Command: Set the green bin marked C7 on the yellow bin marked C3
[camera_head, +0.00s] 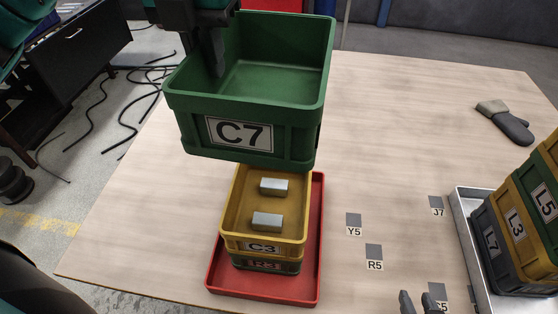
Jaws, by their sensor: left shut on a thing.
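The green bin marked C7 (240,105) is in the air, roughly level, above and slightly behind the yellow bin. My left gripper (213,55) is shut on its back left wall. The yellow bin marked C3 (230,222) stands on a dark green bin (255,262) whose label is partly hidden. Two grey metal blocks (273,186) (267,220) lie inside the yellow bin. The green bin hides the yellow bin's far edge. My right gripper (420,302) is at the bottom edge, its two fingers apart with nothing seen between them.
The lower stack stands in a red tray (313,240). At right, a grey tray (466,225) holds leaning-looking stacked bins marked L7 (492,245), L3 (515,225) and L5 (545,205). Small marked squares dot the otherwise clear table (390,130).

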